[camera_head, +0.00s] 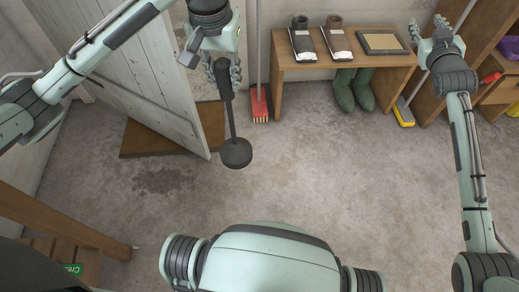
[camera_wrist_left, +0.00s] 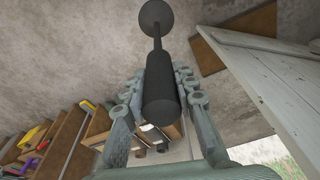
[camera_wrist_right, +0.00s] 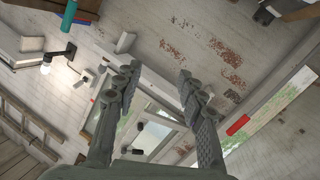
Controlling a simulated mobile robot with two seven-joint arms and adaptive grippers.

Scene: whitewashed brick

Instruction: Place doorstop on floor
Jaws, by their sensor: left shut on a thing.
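The doorstop is a dark piece with a thick handle, a thin stem and a round weighted base (camera_head: 235,153). My left gripper (camera_head: 223,76) is shut on its handle, and the doorstop hangs base down, slightly tilted. In the left wrist view the handle (camera_wrist_left: 162,100) sits between the two fingers, with the round base beyond it. I cannot tell how high the base is above the concrete floor (camera_head: 300,180). My right gripper (camera_head: 437,42) is raised at the right. In the right wrist view its fingers (camera_wrist_right: 158,88) are apart with nothing between them.
A white plank door (camera_head: 140,75) stands ajar left of the doorstop, over a brown mat (camera_head: 140,140). A wooden bench (camera_head: 345,64) with green boots (camera_head: 345,90), a red broom (camera_head: 260,103) and a yellow broom (camera_head: 403,113) line the wall. The middle floor is clear.

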